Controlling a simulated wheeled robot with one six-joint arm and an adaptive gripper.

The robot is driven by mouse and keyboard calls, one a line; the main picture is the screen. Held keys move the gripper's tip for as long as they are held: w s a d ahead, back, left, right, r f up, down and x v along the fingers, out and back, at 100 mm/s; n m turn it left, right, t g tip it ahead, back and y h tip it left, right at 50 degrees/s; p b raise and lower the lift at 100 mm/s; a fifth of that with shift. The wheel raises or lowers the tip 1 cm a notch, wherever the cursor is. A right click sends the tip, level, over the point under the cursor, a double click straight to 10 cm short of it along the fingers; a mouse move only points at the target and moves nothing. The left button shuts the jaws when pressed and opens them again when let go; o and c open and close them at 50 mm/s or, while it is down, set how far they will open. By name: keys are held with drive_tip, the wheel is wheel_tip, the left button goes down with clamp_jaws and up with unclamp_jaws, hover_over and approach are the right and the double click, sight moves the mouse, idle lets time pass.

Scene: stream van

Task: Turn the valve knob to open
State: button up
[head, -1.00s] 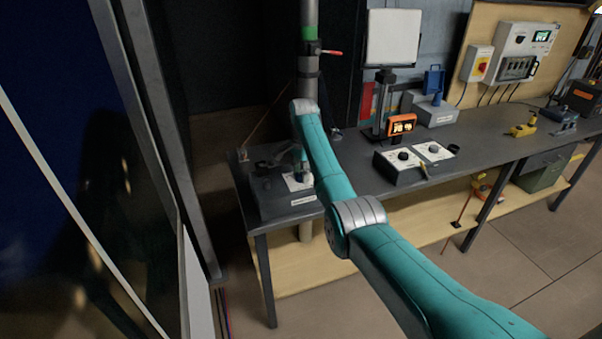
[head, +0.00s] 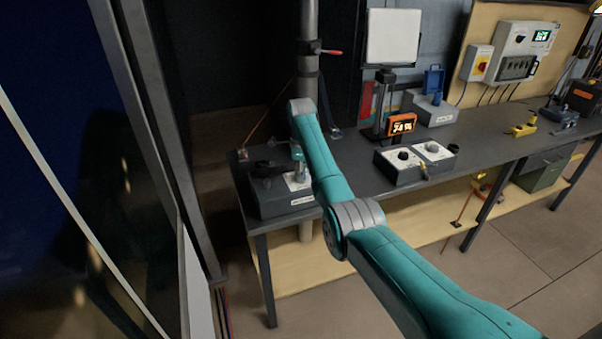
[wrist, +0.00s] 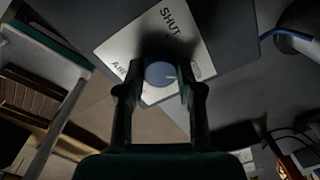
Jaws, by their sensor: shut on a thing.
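The valve knob (wrist: 158,74) is round and blue with a pale pointer line, seen in the wrist view over a pale label plate (wrist: 125,45). The plate reads "SHUT" at the top; other lettering is partly hidden. My gripper (wrist: 160,88) is shut on the knob, one dark finger on each side. The knob's pointer line points to the right in this view. In the head view, the grey valve box (head: 285,205) stands on the bench's left end. My wrist is above it, and my arm hides part of the box and the knob.
The grey bench (head: 350,160) runs to the right. On it are a box with two dials (head: 415,165), an orange readout (head: 401,124) and a yellow tool (head: 523,130). A vertical pipe (head: 308,60) with a red lever stands behind. A dark glass panel (head: 60,150) is at left.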

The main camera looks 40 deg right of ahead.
drive_tip(key=shift+m, duration=0.5)
drive_tip(key=o, duration=1.2)
drive_tip(key=shift+c, duration=0.2)
wheel_tip(320, 180, up, 12)
drive_tip(key=shift+a, duration=0.2)
drive_tip(key=shift+s, duration=0.1)
